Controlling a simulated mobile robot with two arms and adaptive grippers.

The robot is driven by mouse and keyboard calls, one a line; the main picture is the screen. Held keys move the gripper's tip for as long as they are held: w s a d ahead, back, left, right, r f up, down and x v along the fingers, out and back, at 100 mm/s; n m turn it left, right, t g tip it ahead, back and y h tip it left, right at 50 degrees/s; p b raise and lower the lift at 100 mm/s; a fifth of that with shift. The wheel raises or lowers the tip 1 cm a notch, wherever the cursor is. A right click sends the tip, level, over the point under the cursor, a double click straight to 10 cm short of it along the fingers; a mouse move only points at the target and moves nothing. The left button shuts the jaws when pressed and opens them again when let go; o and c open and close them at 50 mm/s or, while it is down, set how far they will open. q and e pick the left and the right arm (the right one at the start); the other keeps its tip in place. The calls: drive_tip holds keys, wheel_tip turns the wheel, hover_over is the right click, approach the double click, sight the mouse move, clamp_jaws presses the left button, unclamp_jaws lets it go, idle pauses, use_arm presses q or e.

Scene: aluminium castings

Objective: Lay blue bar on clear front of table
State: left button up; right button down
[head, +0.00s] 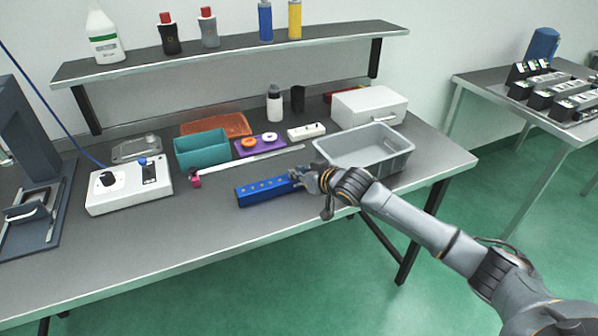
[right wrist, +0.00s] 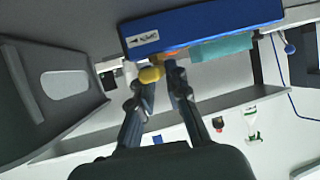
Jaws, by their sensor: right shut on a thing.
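The blue bar (head: 262,191) is a long block with a row of small yellowish dots along its top. It is over the middle front of the grey table (head: 150,240); I cannot tell whether it touches the surface. My right gripper (head: 303,180) is shut on its right end. In the right wrist view the blue bar (right wrist: 205,25) crosses the top, with a white arrow label on its side, and my right gripper's fingers (right wrist: 158,75) reach up to it. My left gripper is not in view.
A grey bin (head: 395,160) stands right of the bar, close to my right arm. Behind are a teal bin (head: 202,150), a purple tray (head: 248,150) and a long metal rule (head: 250,162). A white box with a switch (head: 130,190) stands left. The front strip is clear.

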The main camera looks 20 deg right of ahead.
drive_tip(key=c, duration=1.3)
unclamp_jaws()
drive_tip(key=shift+s, duration=0.1)
drive_tip(key=b+v, duration=0.1)
drive_tip(key=v, duration=1.1)
drive_tip(key=shift+f, duration=0.1)
